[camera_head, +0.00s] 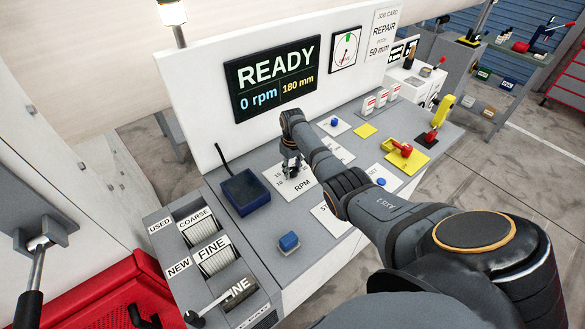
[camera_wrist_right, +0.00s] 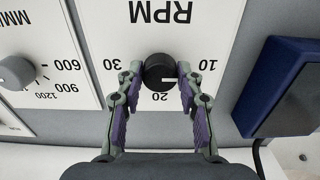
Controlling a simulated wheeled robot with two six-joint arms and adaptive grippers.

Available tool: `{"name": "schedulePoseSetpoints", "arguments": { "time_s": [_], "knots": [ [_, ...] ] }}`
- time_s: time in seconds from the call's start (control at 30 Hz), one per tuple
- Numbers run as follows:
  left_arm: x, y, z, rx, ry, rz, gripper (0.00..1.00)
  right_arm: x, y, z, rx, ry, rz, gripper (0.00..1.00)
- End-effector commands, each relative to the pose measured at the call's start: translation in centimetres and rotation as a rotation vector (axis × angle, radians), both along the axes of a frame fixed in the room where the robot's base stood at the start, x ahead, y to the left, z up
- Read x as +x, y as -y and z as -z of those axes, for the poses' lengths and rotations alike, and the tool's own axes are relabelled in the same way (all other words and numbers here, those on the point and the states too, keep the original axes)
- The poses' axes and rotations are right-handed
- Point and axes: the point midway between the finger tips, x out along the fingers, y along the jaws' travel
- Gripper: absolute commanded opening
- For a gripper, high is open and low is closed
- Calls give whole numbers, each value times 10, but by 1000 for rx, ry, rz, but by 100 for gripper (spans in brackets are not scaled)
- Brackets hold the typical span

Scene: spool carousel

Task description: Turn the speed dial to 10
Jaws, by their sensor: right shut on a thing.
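The speed dial is a black round knob (camera_wrist_right: 159,72) on a white RPM plate (camera_wrist_right: 172,30), seen upside down in the right wrist view. Its labels read 30 at left, 20 below and 10 at right. A white mark on the knob points right, to the 10 side. My right gripper (camera_wrist_right: 159,80) is shut on the knob, one finger on each side. In the head view my right gripper (camera_head: 291,170) is over the RPM plate (camera_head: 300,186) and hides the knob. My left gripper is not in view.
The display (camera_head: 274,78) reads READY, 0 rpm and 180 mm. A dark blue box (camera_head: 245,192) stands left of the plate, and a blue button (camera_head: 289,242) is in front. Another dial (camera_wrist_right: 15,73) is beside the RPM plate. A red lever (camera_head: 401,149) stands to the right.

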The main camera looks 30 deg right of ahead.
Motion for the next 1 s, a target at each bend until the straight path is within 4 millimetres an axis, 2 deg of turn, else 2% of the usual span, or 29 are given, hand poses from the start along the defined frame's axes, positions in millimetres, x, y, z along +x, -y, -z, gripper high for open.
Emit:
{"name": "schedulePoseSetpoints", "arguments": {
  "time_s": [0.57,0.6,0.7,0.73,1.0],
  "knots": [
    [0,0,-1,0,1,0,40,3,1,-3,-2,9,-30,5],
    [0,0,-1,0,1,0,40,3,1,-3,-2,8,-30,42],
    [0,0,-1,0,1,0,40,2,1,-2,-1,7,-29,55],
    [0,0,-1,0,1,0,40,2,1,-2,-2,6,-29,59],
    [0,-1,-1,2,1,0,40,1,0,-1,-1,3,-29,59]
  ]
}}
